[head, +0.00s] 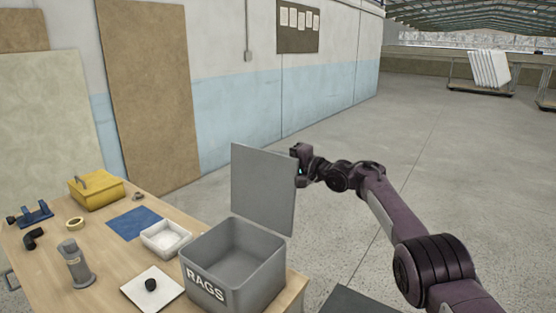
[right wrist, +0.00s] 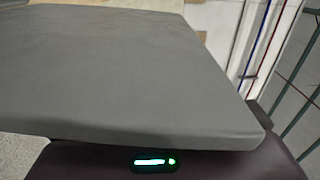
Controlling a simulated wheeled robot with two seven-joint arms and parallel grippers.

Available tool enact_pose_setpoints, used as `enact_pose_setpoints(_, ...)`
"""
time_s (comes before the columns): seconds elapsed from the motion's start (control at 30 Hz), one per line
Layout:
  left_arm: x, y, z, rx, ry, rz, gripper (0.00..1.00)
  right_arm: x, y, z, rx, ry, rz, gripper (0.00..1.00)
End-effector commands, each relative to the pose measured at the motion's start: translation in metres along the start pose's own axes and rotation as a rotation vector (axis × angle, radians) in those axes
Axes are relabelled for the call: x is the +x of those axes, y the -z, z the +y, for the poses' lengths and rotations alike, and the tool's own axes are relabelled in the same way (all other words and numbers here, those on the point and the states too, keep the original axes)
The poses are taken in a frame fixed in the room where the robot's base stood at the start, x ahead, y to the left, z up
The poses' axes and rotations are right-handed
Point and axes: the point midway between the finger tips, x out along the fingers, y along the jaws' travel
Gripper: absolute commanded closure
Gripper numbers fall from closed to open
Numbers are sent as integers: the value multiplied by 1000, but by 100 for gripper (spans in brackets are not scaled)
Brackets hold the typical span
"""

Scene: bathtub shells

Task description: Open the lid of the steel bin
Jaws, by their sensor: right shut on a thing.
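The steel bin (head: 232,266) is a grey open box marked RAGS, standing at the right end of the wooden table. Its lid (head: 262,188) stands upright at the back of the bin, so the empty-looking inside shows. My right gripper (head: 298,172) is at the lid's right edge, near its top, and is shut on it. In the right wrist view the grey lid (right wrist: 130,75) fills most of the picture, close to the gripper; the fingertips are hidden there. My left gripper is not in view.
The wooden table (head: 108,264) also holds a yellow box (head: 97,191), a blue sheet (head: 134,223), a white tray (head: 166,238), a grey cylinder (head: 75,264) and a white plate (head: 152,289) with a black knob. Boards lean on the wall behind.

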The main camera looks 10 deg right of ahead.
Motion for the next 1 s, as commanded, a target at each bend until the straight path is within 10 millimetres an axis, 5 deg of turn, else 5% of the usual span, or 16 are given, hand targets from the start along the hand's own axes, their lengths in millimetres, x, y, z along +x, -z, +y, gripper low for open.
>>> enact_pose_setpoints(0.1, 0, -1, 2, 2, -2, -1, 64, -1, 1, 2, -1, -2, 4, 100)
enact_pose_setpoints(0.13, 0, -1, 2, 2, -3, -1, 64, -1, 1, 2, -2, -2, 4, 84)
enact_pose_setpoints(0.27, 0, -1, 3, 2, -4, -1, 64, -1, 1, 2, -1, -2, 2, 67)
enact_pose_setpoints(0.73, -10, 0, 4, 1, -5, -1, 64, -4, -3, -2, 2, 1, -8, 67)
enact_pose_setpoints(1.0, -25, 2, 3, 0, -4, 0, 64, -34, 1, 3, -3, -1, 3, 67)
